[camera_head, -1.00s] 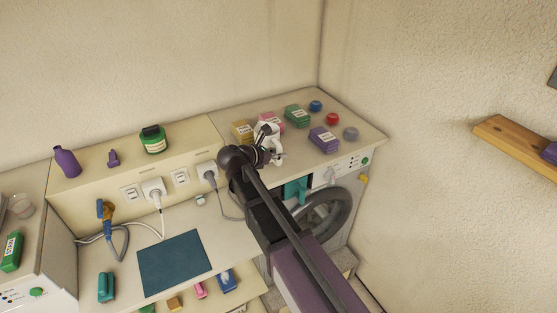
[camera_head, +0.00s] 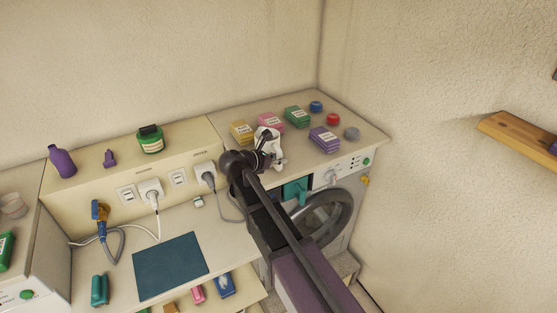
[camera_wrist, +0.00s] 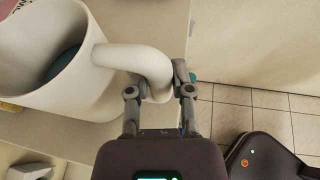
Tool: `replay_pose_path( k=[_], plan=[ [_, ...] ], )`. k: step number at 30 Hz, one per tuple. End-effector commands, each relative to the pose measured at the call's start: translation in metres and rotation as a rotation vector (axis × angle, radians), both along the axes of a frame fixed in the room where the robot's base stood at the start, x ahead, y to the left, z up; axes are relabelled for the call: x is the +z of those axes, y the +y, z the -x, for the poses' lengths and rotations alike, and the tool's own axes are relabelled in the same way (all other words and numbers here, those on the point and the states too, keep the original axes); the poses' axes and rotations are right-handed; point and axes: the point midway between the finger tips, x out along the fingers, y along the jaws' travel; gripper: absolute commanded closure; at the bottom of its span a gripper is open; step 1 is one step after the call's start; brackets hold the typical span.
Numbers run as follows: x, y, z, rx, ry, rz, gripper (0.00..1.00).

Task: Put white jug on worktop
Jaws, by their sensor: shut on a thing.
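The white jug (camera_head: 266,134) is at the front left of the washing machine's top (camera_head: 347,154), partly hidden behind my gripper (camera_head: 277,160) and arm. In the wrist view the jug (camera_wrist: 92,88) fills the upper left, with its open mouth showing and something dark blue visible inside. My gripper (camera_wrist: 162,82) is shut on the jug's handle, one finger on each side. I cannot tell whether the jug's base touches the surface below. The pale worktop (camera_head: 213,237) lies lower, to the left of the machine, with a dark blue mat (camera_head: 170,265) on it.
Yellow, pink, green and purple packs (camera_head: 325,140) and several small round items stand on the machine top. A raised ledge with sockets and plugs (camera_head: 151,192) backs the worktop. A teal item (camera_head: 100,290) stands left of the mat.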

Motion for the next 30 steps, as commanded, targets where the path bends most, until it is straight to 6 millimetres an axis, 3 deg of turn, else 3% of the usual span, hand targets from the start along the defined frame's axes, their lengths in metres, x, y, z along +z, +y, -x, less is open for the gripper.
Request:
replay_pose_path(
  k=[5,6,9,24,30],
  plan=[
    [-0.003,0.000,0.000,0.001,-0.002,0.000,1.00],
    [-0.002,0.000,0.000,0.000,0.000,0.000,0.59],
    [-0.001,0.000,0.000,0.001,0.000,0.000,0.37],
    [0.001,0.001,0.000,0.001,0.000,0.000,0.37],
    [0.008,0.011,0.010,0.002,0.000,0.000,0.37]
  ],
)
